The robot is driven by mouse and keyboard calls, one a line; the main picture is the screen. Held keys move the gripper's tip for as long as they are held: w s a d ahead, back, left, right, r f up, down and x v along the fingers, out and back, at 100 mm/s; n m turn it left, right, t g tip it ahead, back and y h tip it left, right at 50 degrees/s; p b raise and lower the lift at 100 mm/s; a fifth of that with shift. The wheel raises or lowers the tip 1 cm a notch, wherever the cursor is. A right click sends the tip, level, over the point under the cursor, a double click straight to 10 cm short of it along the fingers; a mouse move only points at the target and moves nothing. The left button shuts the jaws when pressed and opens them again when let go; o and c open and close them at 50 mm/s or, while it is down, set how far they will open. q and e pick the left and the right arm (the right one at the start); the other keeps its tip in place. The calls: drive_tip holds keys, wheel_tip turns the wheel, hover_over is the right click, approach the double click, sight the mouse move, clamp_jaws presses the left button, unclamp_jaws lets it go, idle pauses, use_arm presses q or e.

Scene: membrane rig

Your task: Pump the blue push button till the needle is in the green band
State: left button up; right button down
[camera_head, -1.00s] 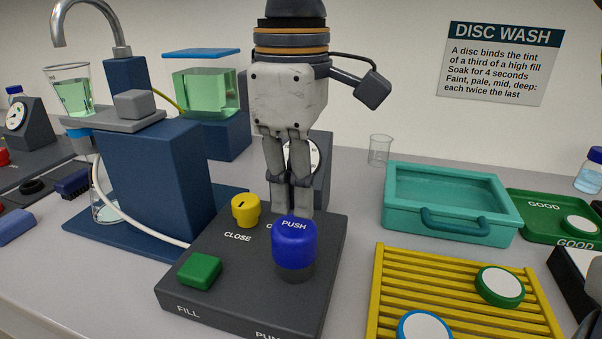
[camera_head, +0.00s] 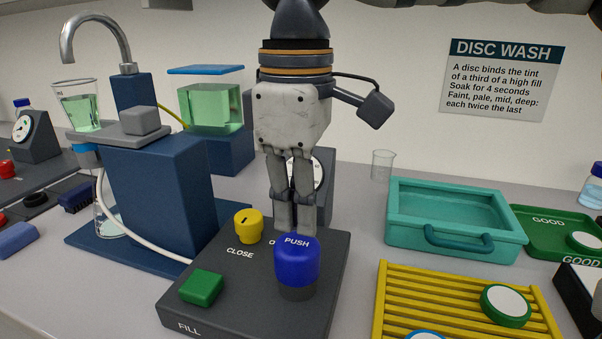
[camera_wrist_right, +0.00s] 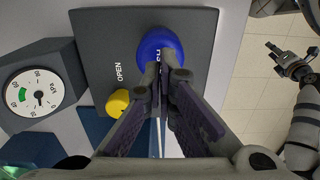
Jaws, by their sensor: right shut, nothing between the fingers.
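The blue push button (camera_head: 297,264) stands upright on a dark control box (camera_head: 235,296); it also shows in the right wrist view (camera_wrist_right: 160,43). My right gripper (camera_head: 294,228) is shut and empty, pointing down. Its fingertips are at the back edge of the button's top in the head view; I cannot tell whether they touch. In the right wrist view the fingertips (camera_wrist_right: 165,62) overlap the button. The gauge (camera_wrist_right: 33,93) has a green band at the left of its dial, and the dark needle appears outside it. My left gripper (camera_wrist_right: 290,62) is open and empty over the floor.
A yellow knob (camera_head: 248,226) and a green button (camera_head: 202,287) share the box. A blue stand with a beaker (camera_head: 80,110) is at the left. A teal tray (camera_head: 450,243) and a yellow rack (camera_head: 450,305) with discs lie to the right.

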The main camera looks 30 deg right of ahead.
sight(297, 242)
idle(1.4)
idle(0.8)
idle(1.4)
idle(0.7)
drive_tip(key=shift+f, duration=2.3)
drive_tip(key=shift+r, duration=2.3)
